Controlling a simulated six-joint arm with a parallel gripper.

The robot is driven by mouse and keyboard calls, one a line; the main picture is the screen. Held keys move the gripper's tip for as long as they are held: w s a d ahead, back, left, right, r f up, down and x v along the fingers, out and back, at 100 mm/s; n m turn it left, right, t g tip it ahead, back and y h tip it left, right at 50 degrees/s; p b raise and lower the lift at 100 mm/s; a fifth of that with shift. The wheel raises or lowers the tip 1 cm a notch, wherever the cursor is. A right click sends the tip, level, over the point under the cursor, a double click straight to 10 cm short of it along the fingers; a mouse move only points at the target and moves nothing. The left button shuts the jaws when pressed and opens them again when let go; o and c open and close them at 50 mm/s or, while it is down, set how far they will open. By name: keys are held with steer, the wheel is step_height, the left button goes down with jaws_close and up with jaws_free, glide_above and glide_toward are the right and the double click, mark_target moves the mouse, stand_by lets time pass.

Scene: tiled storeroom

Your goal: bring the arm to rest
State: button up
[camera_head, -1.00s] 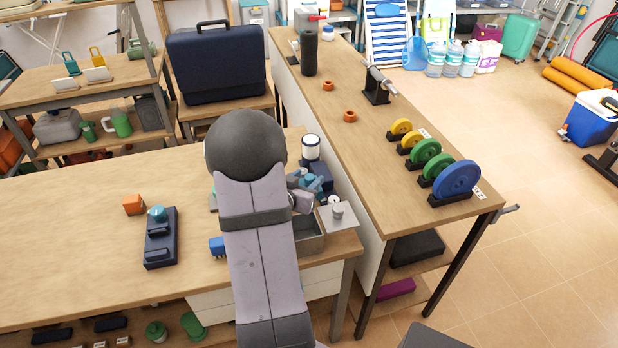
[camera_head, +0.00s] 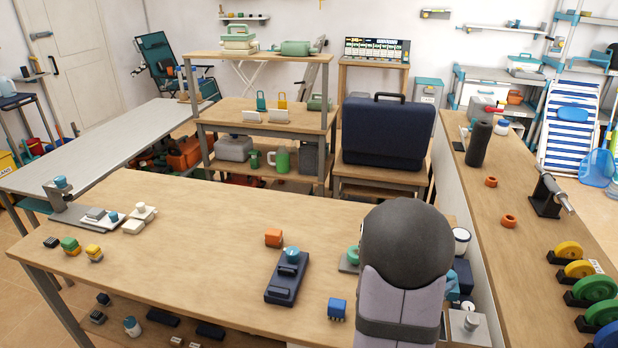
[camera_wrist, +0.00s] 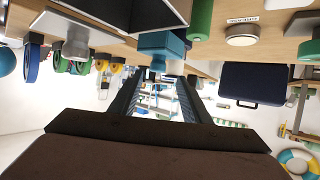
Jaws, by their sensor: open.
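My gripper (camera_wrist: 160,98) shows in the wrist view with its two dark fingers apart and nothing held between them. A teal-blue block-like thing (camera_wrist: 161,45) appears just beyond the fingertips; I cannot tell how far off it is. In the head view my arm rises at the lower right and its round grey joint hides the gripper and part of the bench (camera_head: 190,225) behind it. The wrist view looks upside down, with a bench surface along its top.
On the bench are a navy fixture (camera_head: 286,280), an orange block (camera_head: 273,237) and a blue block (camera_head: 337,308). A navy case (camera_head: 388,135) stands behind. A side counter (camera_head: 520,240) with coloured discs runs along the right. The bench's middle is mostly clear.

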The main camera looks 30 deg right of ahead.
steer(key=w+a+n+t+y+p, duration=0.1)
steer(key=w+a+n+y, duration=0.1)
steer(key=w+a, duration=0.2)
steer(key=w+a+n+t+y+p, duration=0.1)
steer(key=w+a+n+t+y, duration=0.1)
steer(key=w+a, duration=0.3)
steer(key=w+a+n+t+y+p, duration=0.2)
steer(key=w+a+n+y, duration=0.1)
steer(key=a, duration=0.8)
steer(key=shift+w+r+y, duration=0.15)
steer(key=shift+w+y, duration=0.45)
steer(key=shift+w, duration=0.45)
steer(key=s+a+r+n+g+y+p, duration=0.1)
steer(key=s+a+n+g+y+p, duration=0.15)
steer(key=a, duration=0.65)
steer(key=s+a+r+n+g+y+p, duration=0.1)
steer(key=s+a+n+y, duration=0.25)
steer(key=a, duration=0.55)
steer(key=s+a+r+n+g+p, duration=0.1)
steer(key=s+a+n+g, duration=0.2)
steer(key=s, duration=0.5)
steer(key=shift+s+r+n+h, duration=0.3)
steer(key=shift+s+r+h, duration=0.05)
steer(key=shift+h, duration=0.05)
step_height(320, 180, down, 37)
steer(key=b, duration=3.7)
steer(key=shift+f, duration=0.2)
